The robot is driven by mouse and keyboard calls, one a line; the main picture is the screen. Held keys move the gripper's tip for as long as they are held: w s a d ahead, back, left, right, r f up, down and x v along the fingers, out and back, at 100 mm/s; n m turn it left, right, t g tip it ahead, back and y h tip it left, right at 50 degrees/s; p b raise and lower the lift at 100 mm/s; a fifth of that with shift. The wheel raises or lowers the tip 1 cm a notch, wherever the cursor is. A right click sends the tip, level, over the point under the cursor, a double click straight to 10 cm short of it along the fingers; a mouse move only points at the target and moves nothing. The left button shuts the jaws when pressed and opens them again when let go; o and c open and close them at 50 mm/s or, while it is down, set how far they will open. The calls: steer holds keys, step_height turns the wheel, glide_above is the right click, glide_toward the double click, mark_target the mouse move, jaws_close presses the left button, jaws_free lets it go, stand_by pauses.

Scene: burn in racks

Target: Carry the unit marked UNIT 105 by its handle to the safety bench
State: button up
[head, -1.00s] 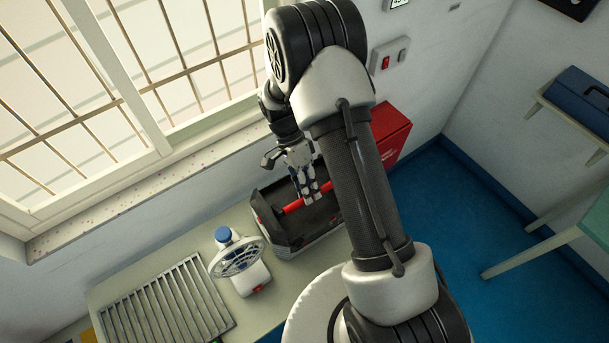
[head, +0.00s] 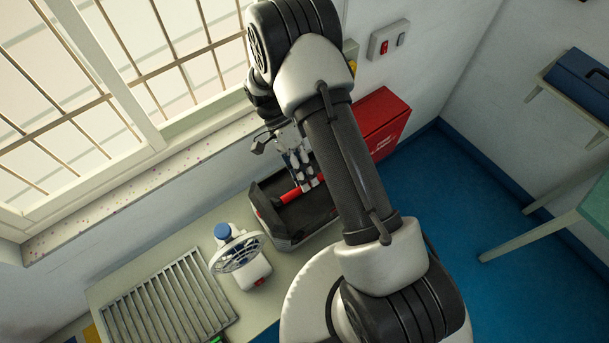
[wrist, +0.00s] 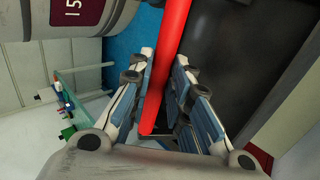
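A dark open-topped case (head: 268,212) with a red bar handle (head: 290,195) is at the far end of the counter by the window. No UNIT 105 mark is readable on it. My gripper (head: 305,172) reaches down to the handle. In the wrist view the red handle (wrist: 172,40) runs between the two fingers of my gripper (wrist: 166,70), which sit close against both sides. I cannot tell whether the case rests on the counter or is slightly lifted. A green-topped table (head: 590,205) stands at the right edge, and no bench label shows.
A white fan-like device with a blue cap (head: 222,231) stands close to the case. A slatted metal rack (head: 165,305) lies on the counter. A red box (head: 385,118) is beyond the case. A blue case (head: 580,78) sits on a wall shelf. Blue floor (head: 440,215) is clear.

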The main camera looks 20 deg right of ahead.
steer(key=o, duration=0.5)
steer(key=shift+c, duration=0.2)
step_height(320, 180, up, 10)
stand_by(0.4)
stand_by(0.4)
